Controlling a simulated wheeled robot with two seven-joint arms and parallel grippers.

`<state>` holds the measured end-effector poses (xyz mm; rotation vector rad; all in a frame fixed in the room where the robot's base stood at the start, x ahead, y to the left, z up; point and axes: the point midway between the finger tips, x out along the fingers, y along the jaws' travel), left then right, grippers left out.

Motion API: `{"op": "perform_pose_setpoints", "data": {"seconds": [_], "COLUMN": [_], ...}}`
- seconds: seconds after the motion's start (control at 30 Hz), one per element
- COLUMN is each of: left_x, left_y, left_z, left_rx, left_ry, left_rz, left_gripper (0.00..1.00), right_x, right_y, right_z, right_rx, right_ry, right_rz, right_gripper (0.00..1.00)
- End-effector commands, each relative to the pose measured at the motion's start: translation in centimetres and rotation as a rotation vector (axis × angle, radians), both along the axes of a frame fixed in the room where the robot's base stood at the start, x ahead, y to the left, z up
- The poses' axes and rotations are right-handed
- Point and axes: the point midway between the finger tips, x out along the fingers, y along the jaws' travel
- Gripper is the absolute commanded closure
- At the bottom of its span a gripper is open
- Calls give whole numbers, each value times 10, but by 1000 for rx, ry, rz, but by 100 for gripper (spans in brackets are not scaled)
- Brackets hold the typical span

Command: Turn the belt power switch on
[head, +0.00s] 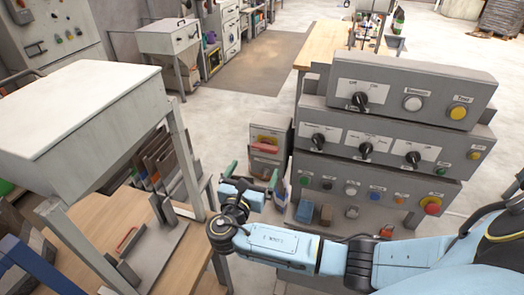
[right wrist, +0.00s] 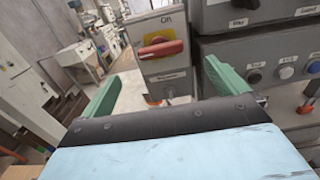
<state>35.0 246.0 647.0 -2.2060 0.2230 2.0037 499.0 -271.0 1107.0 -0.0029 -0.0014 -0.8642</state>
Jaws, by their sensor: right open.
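A grey switch box (head: 266,160) with a red rotary handle (head: 265,147) on a yellow plate stands left of the control panels. In the right wrist view, the red handle (right wrist: 161,50) lies nearly level, with the word ON above it and a label below too small to read. My right gripper (head: 250,174) is open, its two green fingers apart in front of the box. In the right wrist view, the fingers (right wrist: 160,84) spread to either side below the handle, with nothing between them. My left gripper is not in view.
Stepped grey control panels (head: 395,120) with knobs and buttons, including a red emergency button (head: 432,205), stand right of the switch box. A white-lidded hopper (head: 85,105) on legs stands over a wooden bench (head: 90,220) at left.

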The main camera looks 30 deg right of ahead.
Motion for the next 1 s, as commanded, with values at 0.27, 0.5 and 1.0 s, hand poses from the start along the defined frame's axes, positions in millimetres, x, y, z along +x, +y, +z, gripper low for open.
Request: {"op": "perform_pose_setpoints", "data": {"seconds": [0.27,0.5,1.0], "left_x": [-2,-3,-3], "left_y": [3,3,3], "left_z": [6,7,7], "left_rx": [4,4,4], "left_ry": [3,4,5], "left_rz": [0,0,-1], "left_gripper": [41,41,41], "right_x": [37,52,54], "right_y": [-44,-61,-63], "right_z": [1,0,-1], "right_rx": [-1,1,3], "right_ry": [-1,0,1], "right_rz": [-3,0,0], "right_gripper": [2,2,24]}}
